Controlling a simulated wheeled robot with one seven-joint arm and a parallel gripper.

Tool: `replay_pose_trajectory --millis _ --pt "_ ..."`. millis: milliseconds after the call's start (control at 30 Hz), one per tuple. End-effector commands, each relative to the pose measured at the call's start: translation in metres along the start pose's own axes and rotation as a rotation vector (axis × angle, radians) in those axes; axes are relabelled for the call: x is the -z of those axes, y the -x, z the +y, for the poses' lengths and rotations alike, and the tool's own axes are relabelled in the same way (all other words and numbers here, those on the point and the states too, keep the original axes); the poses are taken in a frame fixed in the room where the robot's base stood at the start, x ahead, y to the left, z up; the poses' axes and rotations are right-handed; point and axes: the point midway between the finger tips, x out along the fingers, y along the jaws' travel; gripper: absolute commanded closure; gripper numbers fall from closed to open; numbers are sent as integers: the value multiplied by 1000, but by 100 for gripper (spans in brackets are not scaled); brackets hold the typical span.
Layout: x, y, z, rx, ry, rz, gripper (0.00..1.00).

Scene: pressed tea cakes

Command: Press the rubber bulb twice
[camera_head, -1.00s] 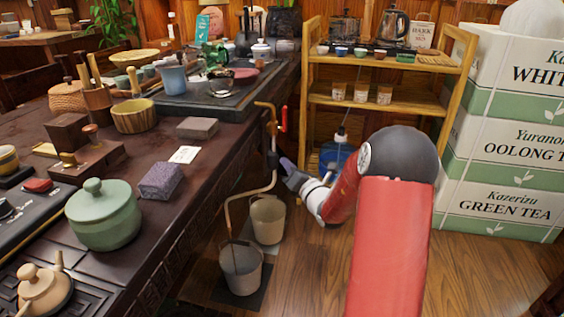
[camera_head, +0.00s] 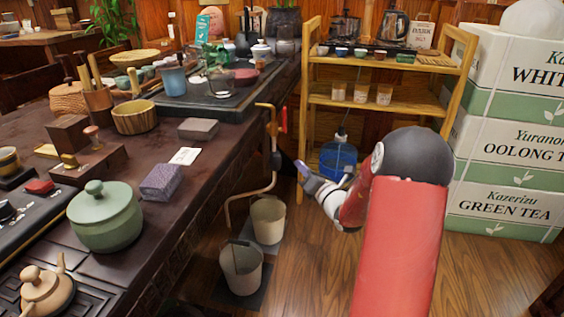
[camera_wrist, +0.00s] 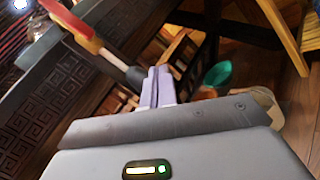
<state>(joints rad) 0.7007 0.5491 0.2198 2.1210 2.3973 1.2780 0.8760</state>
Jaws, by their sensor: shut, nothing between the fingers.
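A dark rounded piece, which looks like the rubber bulb (camera_head: 276,161), sits on the copper pipe (camera_head: 272,118) beside the table's right edge. In the wrist view the dark bulb (camera_wrist: 134,77) shows just left of my fingertips, below a red and yellow bar. My gripper (camera_head: 302,169) is just right of the bulb in the head view, with a small gap between them. Its purple fingers also show in the wrist view (camera_wrist: 158,72), shut together with nothing held. Whether they touch the bulb there is hard to tell.
Two buckets, a rear one (camera_head: 268,220) and a front one (camera_head: 241,268), stand on the floor below the pipe. A blue water jug (camera_head: 338,160) stands behind my gripper by the wooden shelf (camera_head: 390,103). The dark table (camera_head: 220,150) bounds the left.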

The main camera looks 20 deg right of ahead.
Motion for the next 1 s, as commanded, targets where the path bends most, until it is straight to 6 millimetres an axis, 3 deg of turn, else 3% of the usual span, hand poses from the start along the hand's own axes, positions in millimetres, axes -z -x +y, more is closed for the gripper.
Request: replay_pose_trajectory --millis 300,1000 --pt "-13 18 -13 1 0 0 100" --pt "-14 19 -14 -1 0 1 100"
